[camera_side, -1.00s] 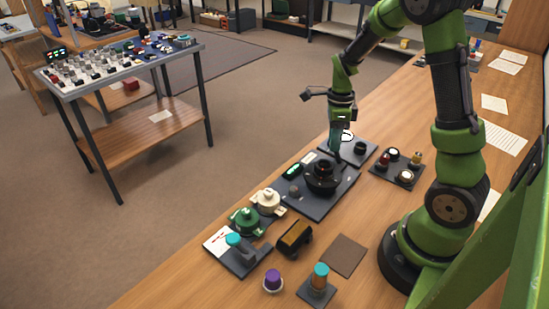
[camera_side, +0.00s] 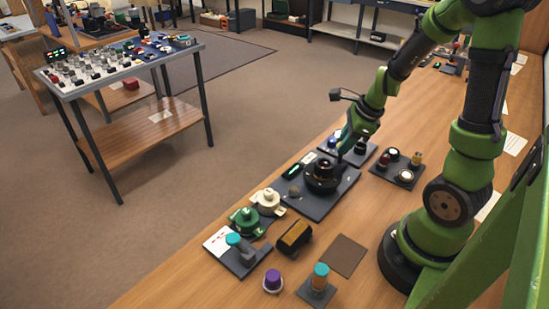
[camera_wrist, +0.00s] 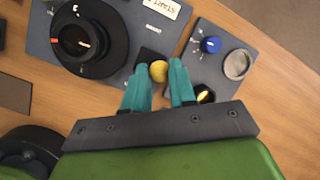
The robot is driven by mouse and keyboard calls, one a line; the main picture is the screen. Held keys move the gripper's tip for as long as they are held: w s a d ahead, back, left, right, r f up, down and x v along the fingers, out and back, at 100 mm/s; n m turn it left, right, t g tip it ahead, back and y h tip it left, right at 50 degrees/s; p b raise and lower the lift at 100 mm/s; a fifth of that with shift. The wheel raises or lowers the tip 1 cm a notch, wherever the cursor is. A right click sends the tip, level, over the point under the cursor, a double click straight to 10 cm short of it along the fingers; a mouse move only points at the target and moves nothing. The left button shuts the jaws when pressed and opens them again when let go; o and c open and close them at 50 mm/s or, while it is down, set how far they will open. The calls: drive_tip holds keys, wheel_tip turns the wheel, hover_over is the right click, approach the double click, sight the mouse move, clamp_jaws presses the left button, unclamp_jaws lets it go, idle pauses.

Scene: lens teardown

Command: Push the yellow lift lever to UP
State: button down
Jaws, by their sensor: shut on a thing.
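The yellow lift lever (camera_wrist: 158,70) shows as a round yellow knob beside a dark block, at the edge of the grey base plate (camera_wrist: 38,42). My gripper (camera_wrist: 160,82) has its two teal fingers on either side of the knob in the wrist view, closed on it. The lever's shaft and its UP marking cannot be made out. A black round lens (camera_wrist: 88,38) sits on the same plate, left of the lever. In the side view my gripper (camera_side: 341,152) is tilted at the far edge of this plate, behind the lens (camera_side: 322,175). The lever itself is hidden there.
A second plate with a blue knob (camera_wrist: 211,45), a silver cup (camera_wrist: 237,64) and a dark knob lies close to the right. In the side view, a button plate (camera_side: 397,168), green and cream parts (camera_side: 245,220), a brown block (camera_side: 295,237) and a bare mat (camera_side: 345,255) surround the base.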

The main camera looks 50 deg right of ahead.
drive_tip(key=shift+s+t, duration=0.5)
drive_tip(key=shift+t, duration=0.3)
drive_tip(key=c, duration=0.9)
unclamp_jaws()
drive_tip(key=shift+s, duration=0.1)
drive_tip(key=v, duration=1.6)
drive_tip(key=shift+s+r, duration=0.2)
drive_tip(key=shift+r, duration=0.1)
